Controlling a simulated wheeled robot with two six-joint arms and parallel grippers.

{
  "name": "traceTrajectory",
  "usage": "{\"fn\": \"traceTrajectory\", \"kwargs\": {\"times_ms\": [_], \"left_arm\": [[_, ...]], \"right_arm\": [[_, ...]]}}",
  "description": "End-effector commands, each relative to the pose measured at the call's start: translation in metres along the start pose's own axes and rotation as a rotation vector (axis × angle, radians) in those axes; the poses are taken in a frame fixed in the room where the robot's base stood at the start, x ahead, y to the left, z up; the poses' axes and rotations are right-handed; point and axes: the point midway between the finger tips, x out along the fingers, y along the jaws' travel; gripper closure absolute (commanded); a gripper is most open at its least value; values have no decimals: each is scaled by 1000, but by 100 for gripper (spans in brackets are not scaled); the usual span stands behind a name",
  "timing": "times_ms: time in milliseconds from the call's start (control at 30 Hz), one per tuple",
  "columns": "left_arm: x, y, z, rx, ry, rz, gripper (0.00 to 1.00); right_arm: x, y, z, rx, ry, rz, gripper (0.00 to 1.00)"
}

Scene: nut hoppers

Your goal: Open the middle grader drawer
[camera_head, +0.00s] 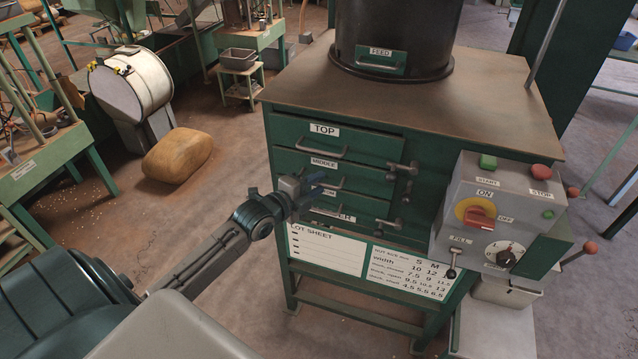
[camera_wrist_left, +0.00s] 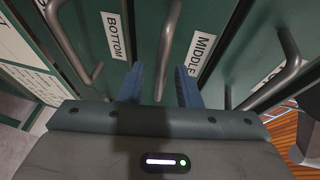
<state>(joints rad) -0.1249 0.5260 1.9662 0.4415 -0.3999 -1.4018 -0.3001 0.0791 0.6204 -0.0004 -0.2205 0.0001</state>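The middle grader drawer (camera_head: 362,187) is in the front of the green cabinet, under the top drawer (camera_head: 370,148), and looks shut. Its MIDDLE label (camera_wrist_left: 201,52) and bar handle (camera_wrist_left: 167,45) show in the left wrist view. My left gripper (camera_head: 321,184) is at the drawer fronts in the head view and partly hides the middle handle. In the left wrist view its two blue fingers (camera_wrist_left: 158,84) are apart, one on each side of the middle handle, without visibly closing on it. My right gripper is not in view.
The top handle (camera_wrist_left: 280,72) and bottom handle (camera_wrist_left: 80,50) flank the middle one. Latches (camera_head: 402,169) stick out right of the drawers. A grey control box (camera_head: 500,210) juts out at right. A lot sheet (camera_head: 327,248) hangs below. Floor at left is open around a tan sack (camera_head: 178,155).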

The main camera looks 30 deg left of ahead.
Motion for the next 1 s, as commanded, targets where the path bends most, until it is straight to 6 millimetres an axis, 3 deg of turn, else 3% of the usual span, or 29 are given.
{"fn": "traceTrajectory", "kwargs": {"times_ms": [200, 467, 633, 1000], "left_arm": [[14, 0, -1, -1, 1, 0, 70], [14, 0, -1, 0, 1, 1, 70], [14, 0, 0, 0, 1, 0, 100], [14, 1, -2, 0, 1, 1, 100]], "right_arm": [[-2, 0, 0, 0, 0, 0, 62], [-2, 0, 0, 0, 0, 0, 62], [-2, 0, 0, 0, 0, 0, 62], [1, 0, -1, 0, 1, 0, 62]]}}
